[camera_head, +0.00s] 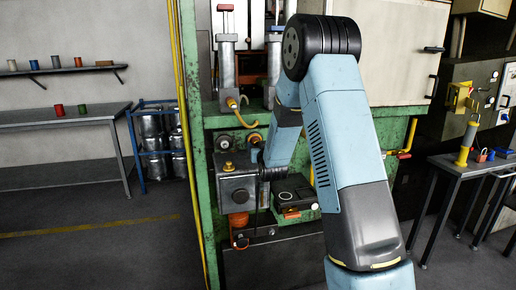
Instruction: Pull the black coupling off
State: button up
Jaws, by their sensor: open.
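My blue arm reaches up from the bottom right and folds back down to the green machine frame. My gripper (265,171) is small and partly hidden by my wrist, at the right side of a grey metal box (236,188); it is open. The box has a yellow-topped fitting on its top, and an orange part (239,220) hangs below it. I cannot make out the black coupling for certain; dark parts around my gripper blend together. Whether the gripper touches anything cannot be told.
A black block (294,194) sits right of the grey box. Yellow hoses and grey cylinders (227,65) are above, close to my arm. A workbench (62,117) stands left, a small table (470,165) right. The floor at left is clear.

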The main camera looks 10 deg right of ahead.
jog(key=shift+w+r, duration=0.25)
jog(key=shift+r, duration=0.05)
jog(key=shift+c, duration=0.2)
grip_shut()
jog(key=shift+s+d+f, duration=0.1)
jog(key=shift+s+f, duration=0.1)
jog(key=shift+s, duration=0.1)
dwell(0.5)
jog(key=shift+s+f, duration=0.1)
jog(key=shift+s, duration=2.45)
